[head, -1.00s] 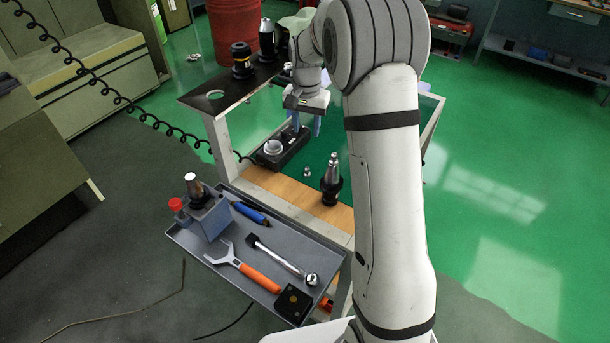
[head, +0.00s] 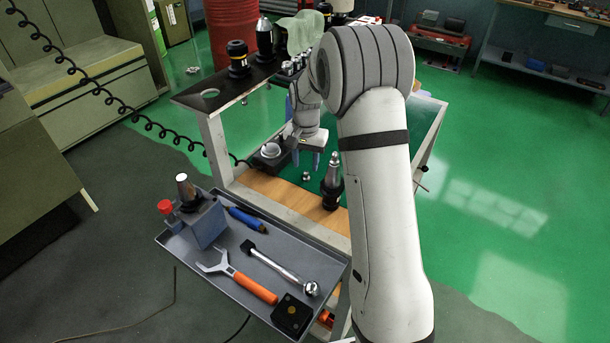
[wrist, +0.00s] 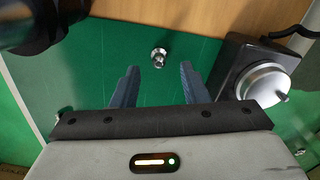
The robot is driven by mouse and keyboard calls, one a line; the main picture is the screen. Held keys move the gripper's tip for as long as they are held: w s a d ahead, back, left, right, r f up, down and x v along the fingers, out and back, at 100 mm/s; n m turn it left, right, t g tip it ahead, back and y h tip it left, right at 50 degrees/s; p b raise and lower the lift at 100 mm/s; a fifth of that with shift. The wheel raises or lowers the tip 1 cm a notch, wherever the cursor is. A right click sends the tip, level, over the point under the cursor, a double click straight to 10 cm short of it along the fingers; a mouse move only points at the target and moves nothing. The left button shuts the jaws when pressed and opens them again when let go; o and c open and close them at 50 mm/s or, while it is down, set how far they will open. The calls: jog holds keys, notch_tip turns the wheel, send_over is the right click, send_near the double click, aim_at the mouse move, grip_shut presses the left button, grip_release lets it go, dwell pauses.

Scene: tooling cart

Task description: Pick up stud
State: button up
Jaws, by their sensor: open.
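The stud (wrist: 159,57) is a small shiny metal piece on the green surface of the cart. In the wrist view it lies beyond my fingertips, roughly in line with the gap between them. My gripper (wrist: 158,80) is open and empty, with two blue-grey fingers apart. In the head view the stud (head: 306,177) shows as a small bright spot just below my gripper (head: 307,160). The gripper points down over the green mat and is not touching the stud as far as I can see.
A black block with a round silver part (wrist: 262,82) stands right of the fingers in the wrist view. A dark tool holder (head: 332,183) stands upright near the stud. A grey tray (head: 185,248) with a wrench holds tools at the front. A black shelf (head: 205,97) stands behind left.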

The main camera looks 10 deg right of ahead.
aim_at(306, 172)
notch_tip(306, 172, down, 3)
jog(key=shift+s+f, duration=0.1)
grip_shut()
dwell(0.5)
